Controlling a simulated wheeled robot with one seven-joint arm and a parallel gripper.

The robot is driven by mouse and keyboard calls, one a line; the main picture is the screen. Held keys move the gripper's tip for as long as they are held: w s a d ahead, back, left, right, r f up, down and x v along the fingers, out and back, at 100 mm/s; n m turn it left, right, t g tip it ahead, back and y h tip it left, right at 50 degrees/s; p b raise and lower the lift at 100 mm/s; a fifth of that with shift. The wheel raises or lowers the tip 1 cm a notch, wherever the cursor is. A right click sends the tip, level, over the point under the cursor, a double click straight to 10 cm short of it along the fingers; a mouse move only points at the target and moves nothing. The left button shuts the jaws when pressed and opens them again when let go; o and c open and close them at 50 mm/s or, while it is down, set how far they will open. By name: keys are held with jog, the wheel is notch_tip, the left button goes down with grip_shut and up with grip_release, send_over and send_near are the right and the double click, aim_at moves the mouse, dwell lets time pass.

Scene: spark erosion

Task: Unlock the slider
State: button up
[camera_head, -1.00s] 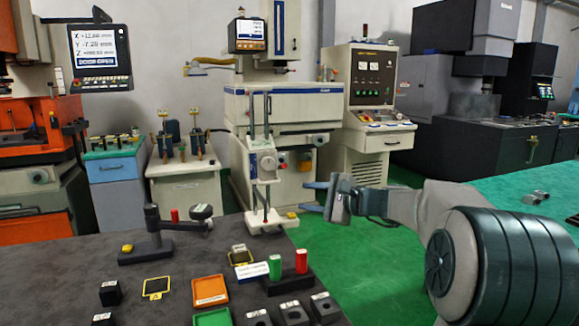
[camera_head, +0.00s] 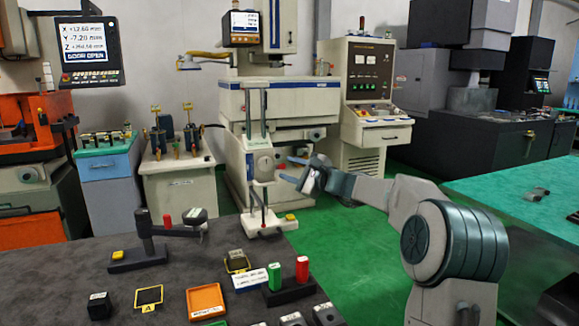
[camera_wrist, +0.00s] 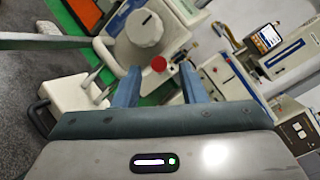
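A white upright slider stand (camera_head: 259,165) with two vertical posts stands just beyond the dark table, in front of the large white machine. In the wrist view its pale body carries a round grey knob (camera_wrist: 147,28) near the top. A red knob or button (camera_wrist: 158,64) shows just below, between my fingers in the picture. My gripper (camera_head: 290,170) is to the right of the stand, its blue fingers pointing left toward it. In the wrist view my gripper (camera_wrist: 159,84) is open with nothing held. I cannot tell how far the fingertips are from the red part.
The dark table (camera_head: 60,270) at lower left holds a black lever fixture (camera_head: 150,245), an orange tray (camera_head: 206,301), and red and green pieces in a black holder (camera_head: 290,289). A teal-topped table (camera_head: 500,180) is at right. Green floor is free between.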

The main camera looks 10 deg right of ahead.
jog(key=shift+x, duration=0.9)
grip_shut()
jog(key=shift+d+r+p, duration=0.1)
jog(key=shift+d+p, duration=0.1)
jog(key=shift+p, duration=0.1)
